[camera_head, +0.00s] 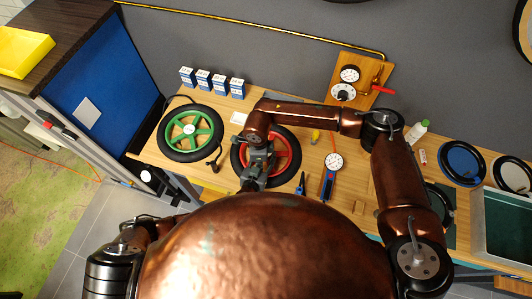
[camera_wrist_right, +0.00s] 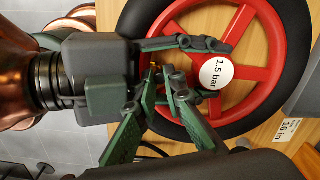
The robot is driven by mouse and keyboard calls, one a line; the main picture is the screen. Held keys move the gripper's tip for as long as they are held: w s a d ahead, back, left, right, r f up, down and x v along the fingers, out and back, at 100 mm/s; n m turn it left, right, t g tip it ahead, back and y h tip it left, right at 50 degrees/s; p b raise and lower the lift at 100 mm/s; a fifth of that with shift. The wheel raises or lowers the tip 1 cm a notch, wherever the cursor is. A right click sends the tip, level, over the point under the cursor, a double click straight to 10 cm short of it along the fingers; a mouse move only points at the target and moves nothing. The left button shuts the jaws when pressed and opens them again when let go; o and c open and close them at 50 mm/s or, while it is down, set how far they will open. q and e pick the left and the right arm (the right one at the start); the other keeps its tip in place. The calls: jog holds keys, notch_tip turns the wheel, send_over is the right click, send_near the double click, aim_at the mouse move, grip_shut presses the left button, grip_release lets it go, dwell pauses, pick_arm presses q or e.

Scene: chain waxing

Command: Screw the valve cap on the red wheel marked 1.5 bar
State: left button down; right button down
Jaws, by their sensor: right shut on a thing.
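The red wheel (camera_head: 292,154) with a black tyre lies on the wooden bench. In the right wrist view, the red wheel (camera_wrist_right: 258,75) carries a round white tag (camera_wrist_right: 216,72) reading "1.5 bar". My right gripper (camera_head: 258,163) is over the left part of this wheel. In the wrist view, my right gripper (camera_wrist_right: 190,70) has its fingers around a spot just left of the tag. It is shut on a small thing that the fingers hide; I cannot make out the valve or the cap. My left gripper is out of view.
A green wheel (camera_head: 189,133) lies to the left, with several blue boxes (camera_head: 204,80) behind. A gauge tool (camera_head: 329,175) and a yellow piece (camera_head: 316,136) lie right of the red wheel. A gauge board (camera_head: 352,78) stands at the back. A "16 in" label (camera_wrist_right: 289,129) lies near the tyre.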

jog(key=c, duration=2.1)
grip_release()
jog(key=shift+o, duration=0.4)
jog(key=shift+s, duration=0.15)
jog(key=shift+r, duration=2.3)
